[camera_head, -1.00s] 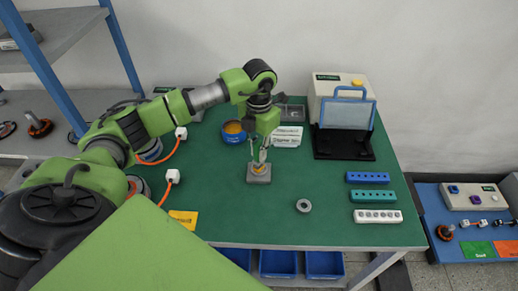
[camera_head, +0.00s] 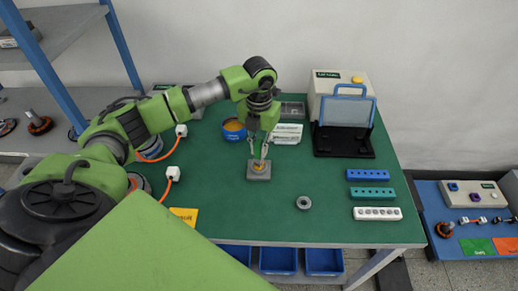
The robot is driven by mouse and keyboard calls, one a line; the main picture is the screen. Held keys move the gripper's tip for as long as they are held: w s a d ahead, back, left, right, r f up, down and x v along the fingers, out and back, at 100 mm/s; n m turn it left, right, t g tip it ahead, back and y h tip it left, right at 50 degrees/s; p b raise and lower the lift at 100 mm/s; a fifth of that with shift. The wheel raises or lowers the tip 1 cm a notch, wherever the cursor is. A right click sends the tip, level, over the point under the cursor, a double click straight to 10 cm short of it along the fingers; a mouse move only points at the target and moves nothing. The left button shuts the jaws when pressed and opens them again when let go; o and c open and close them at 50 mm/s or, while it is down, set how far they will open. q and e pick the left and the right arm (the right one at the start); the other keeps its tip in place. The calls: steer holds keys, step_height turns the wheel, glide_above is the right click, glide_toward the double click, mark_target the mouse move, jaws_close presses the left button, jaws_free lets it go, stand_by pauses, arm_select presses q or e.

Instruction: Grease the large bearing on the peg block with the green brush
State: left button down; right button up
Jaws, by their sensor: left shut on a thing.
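The peg block (camera_head: 258,175) is a small grey block on the green table. The large bearing on its peg (camera_head: 259,164) is only partly visible, with a yellowish patch at the block's top. My left gripper (camera_head: 259,153) points down right above the block, shut on a thin thing that I take to be the green brush. The brush is too small and too covered by the fingers to make out its colour, or whether its tip touches the bearing. My right gripper is not in view.
A loose metal ring (camera_head: 303,202) lies right of the block. Blue (camera_head: 367,174), teal (camera_head: 374,193) and white (camera_head: 377,213) holders line the right side. The front middle is clear.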

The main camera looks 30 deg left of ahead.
arm_select(q)
steer(key=m+b, duration=0.1)
steer(key=m, duration=0.3)
steer(key=shift+f+b, duration=0.15)
steer(key=shift+b, duration=0.15)
steer(key=shift+m, duration=0.8)
steer(key=n, duration=0.4)
steer(key=shift+s+n+p, duration=0.1)
steer(key=shift+n+p, duration=0.3)
steer(key=n, duration=0.3)
